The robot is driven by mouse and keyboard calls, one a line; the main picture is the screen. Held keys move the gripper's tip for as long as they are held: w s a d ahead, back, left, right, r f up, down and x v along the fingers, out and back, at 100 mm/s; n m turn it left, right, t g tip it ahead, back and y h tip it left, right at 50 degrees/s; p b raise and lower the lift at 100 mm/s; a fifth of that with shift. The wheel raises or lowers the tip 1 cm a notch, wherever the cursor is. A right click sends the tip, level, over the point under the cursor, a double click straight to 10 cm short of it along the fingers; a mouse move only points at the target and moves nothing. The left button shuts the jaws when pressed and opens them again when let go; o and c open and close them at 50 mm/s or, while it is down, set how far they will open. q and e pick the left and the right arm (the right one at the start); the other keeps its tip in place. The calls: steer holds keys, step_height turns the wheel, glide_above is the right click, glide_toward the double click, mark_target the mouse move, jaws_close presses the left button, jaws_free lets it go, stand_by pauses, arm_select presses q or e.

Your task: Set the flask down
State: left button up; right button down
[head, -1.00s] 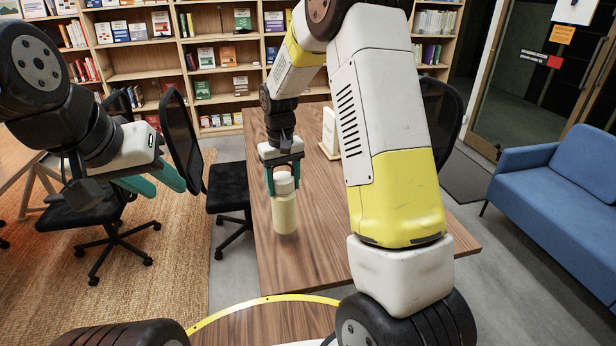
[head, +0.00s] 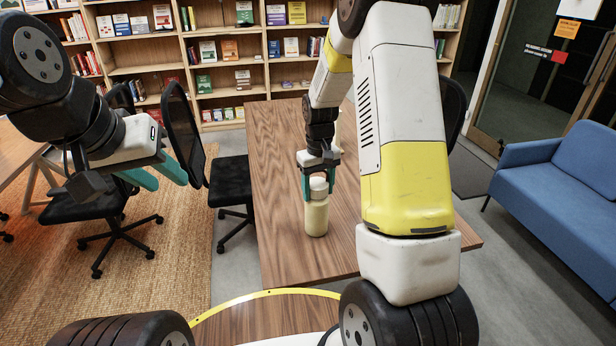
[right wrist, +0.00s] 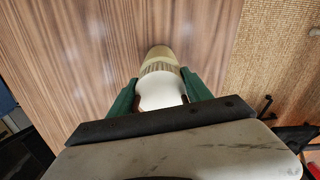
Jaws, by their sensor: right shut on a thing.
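The flask (head: 317,216) is cream-coloured with a white cap and is upright at the wooden table (head: 283,250). My right gripper (head: 318,187) is shut on it near the cap, from above. In the right wrist view the flask (right wrist: 160,65) sits between the two green fingers (right wrist: 160,92), with the wood grain behind it. Its base looks at or very near the tabletop; I cannot tell whether it touches. My left gripper (head: 163,176) is over the chairs at the left, away from the flask, its green fingers apart and empty.
The tabletop left of and in front of the flask is clear. A pale object behind the flask is mostly hidden by my right arm. Black office chairs (head: 230,180) stand left of the table. A blue sofa (head: 570,195) is at the right, bookshelves (head: 215,60) at the back.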

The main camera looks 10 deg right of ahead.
steer(key=shift+f, duration=0.1)
steer(key=shift+c, duration=2.2)
jaws_free()
step_height(320, 180, up, 12)
steer(key=shift+f, duration=0.15)
steer(key=s+r+m+t+y, duration=0.1)
steer(key=s+r+t, duration=0.2)
steer(key=s+r, duration=0.85)
steer(key=s+a+r+m+t+y, duration=0.1)
steer(key=s+a+r+t, duration=0.1)
steer(key=s, duration=1)
steer(key=shift+s+a+t, duration=0.15)
steer(key=shift+s+t, duration=0.15)
steer(key=shift+t, duration=0.3)
